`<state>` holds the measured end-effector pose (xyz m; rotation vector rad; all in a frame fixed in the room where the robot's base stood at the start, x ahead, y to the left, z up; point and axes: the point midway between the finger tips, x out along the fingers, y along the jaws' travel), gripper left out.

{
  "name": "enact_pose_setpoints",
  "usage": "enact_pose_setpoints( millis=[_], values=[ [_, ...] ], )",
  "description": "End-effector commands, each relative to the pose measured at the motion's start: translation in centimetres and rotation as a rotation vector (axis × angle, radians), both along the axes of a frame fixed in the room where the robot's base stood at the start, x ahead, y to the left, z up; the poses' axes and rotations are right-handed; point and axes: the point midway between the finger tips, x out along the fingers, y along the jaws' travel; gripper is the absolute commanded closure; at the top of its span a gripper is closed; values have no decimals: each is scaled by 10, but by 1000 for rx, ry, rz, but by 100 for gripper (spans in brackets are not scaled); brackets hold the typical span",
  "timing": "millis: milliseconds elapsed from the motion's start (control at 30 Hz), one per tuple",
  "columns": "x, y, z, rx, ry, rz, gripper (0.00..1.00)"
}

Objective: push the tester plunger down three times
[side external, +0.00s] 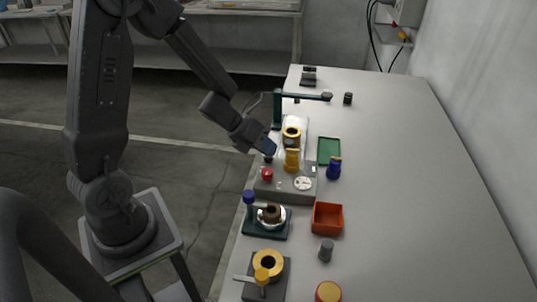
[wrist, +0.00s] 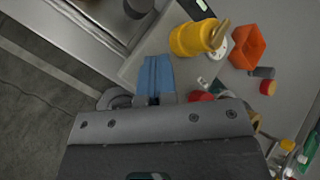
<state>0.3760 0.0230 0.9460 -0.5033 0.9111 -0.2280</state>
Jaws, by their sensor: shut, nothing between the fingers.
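The grey tester box (side external: 287,190) carries a red round knob (side external: 267,174), a white dial (side external: 303,183) and a yellow cylinder (side external: 291,160). I cannot tell for certain which of these parts is the plunger. In the wrist view the yellow cylinder (wrist: 192,39) is right of my fingers, and the red knob (wrist: 201,97) is partly hidden behind my gripper body. The dial (wrist: 218,45) is partly covered by the cylinder. My gripper (side external: 268,147) is shut and empty, above the box's back left part; its blue fingers also show in the wrist view (wrist: 155,70).
A dark green stand with an arm (side external: 278,108) rises behind the box. An orange tray (side external: 328,217), a green tray (side external: 328,150) and a blue jar (side external: 334,168) stand to the right. A green-based fixture (side external: 266,228) is in front. The table's right side is clear.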

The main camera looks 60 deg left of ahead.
Motion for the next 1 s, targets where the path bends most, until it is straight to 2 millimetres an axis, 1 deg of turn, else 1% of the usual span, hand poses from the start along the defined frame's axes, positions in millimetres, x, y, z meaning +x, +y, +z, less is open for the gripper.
enact_pose_setpoints(
  millis=[167,500,900,1000],
  values=[
    [0,0,2,0,1,-1,100],
    [0,0,20,1,0,-2,100],
    [0,0,23,0,0,0,100],
    [0,0,28,1,-2,-2,100]
  ],
)
